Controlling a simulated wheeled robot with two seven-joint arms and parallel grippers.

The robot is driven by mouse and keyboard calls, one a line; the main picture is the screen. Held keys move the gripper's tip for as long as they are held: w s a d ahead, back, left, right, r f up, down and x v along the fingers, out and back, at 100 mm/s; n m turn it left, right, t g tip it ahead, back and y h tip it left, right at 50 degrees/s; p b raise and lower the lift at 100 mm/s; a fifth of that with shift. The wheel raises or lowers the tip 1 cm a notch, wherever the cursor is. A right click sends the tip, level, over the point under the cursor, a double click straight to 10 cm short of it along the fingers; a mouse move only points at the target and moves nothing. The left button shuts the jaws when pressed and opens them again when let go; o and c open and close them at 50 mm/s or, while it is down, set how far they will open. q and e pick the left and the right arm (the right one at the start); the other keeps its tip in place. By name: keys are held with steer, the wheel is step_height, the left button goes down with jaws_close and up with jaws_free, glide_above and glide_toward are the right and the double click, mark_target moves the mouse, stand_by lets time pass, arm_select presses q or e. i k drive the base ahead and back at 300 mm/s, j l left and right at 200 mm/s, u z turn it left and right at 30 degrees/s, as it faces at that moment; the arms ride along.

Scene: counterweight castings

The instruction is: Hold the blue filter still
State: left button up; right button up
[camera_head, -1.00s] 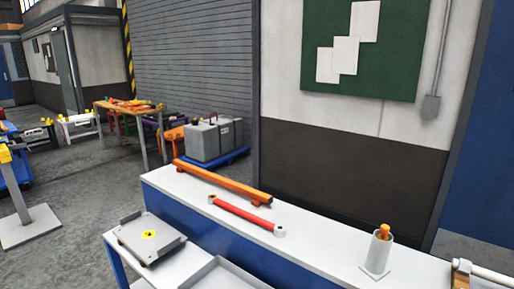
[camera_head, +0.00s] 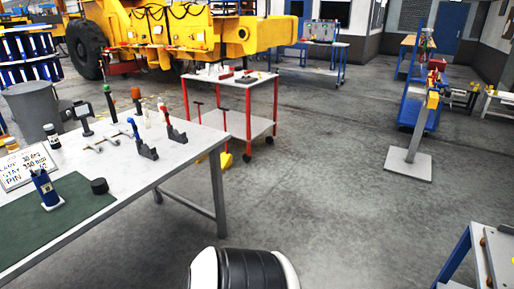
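A blue cylinder with a dark top, which looks like the blue filter (camera_head: 43,187), stands upright on a small white base at the left of the head view. The base rests on a green mat (camera_head: 72,211) on a pale workbench (camera_head: 120,158). A short black round piece (camera_head: 99,186) sits on the mat to the right of it. Nothing of mine touches the blue filter. Neither of my grippers shows; only a black and white rounded part, probably mine, shows at the bottom edge.
A handwritten white sign (camera_head: 28,166) stands behind the filter. Several upright tools and holders, including a grey clamp-like piece (camera_head: 145,145), stand farther back on the bench. A red-legged cart (camera_head: 232,122) is beyond.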

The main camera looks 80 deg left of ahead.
mark_target(43, 183)
steer(key=u, duration=4.15)
